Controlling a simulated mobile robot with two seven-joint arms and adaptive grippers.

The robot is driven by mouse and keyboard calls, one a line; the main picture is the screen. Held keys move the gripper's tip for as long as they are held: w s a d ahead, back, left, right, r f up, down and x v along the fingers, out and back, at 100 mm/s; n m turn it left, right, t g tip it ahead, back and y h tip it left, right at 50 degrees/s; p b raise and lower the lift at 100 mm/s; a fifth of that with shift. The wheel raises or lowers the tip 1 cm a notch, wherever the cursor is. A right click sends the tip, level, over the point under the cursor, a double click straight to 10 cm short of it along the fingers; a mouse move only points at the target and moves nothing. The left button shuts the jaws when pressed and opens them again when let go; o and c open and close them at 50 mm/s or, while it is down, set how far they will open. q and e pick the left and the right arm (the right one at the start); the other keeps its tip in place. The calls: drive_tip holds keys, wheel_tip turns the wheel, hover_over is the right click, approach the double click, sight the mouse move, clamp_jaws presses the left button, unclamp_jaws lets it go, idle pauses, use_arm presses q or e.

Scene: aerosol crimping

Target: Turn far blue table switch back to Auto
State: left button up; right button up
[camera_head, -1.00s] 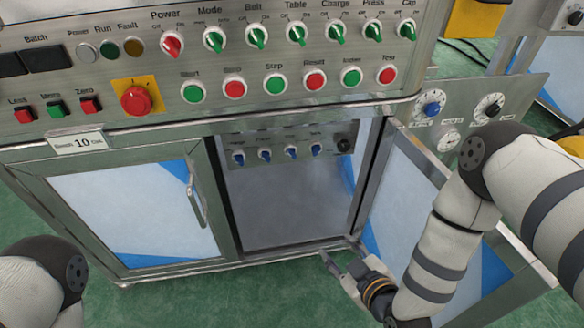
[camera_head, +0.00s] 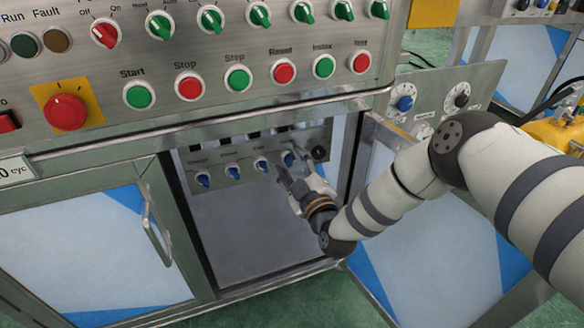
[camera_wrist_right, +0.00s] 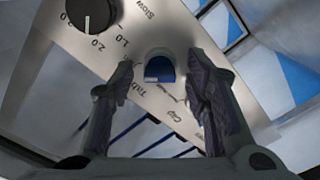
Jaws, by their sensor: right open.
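Inside the open cabinet is a metal panel (camera_head: 231,173) with a row of blue switches. The blue Table switch (camera_head: 289,158) is the rightmost of the row, beside a black knob. My right gripper (camera_head: 290,174) is inside the cabinet at this switch, open. In the right wrist view the blue switch (camera_wrist_right: 159,68) lies between the two spread fingers (camera_wrist_right: 160,80), with gaps on both sides. The label "Table" is partly visible there. The exact angle of the switch is hard to tell. My left gripper is not in view.
The open cabinet door (camera_head: 440,245) stands to the right, near my right forearm. The upper panel (camera_head: 210,60) with green and red controls overhangs the opening. The black knob (camera_wrist_right: 90,14) sits close to the gripper.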

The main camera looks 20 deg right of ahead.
clamp_jaws()
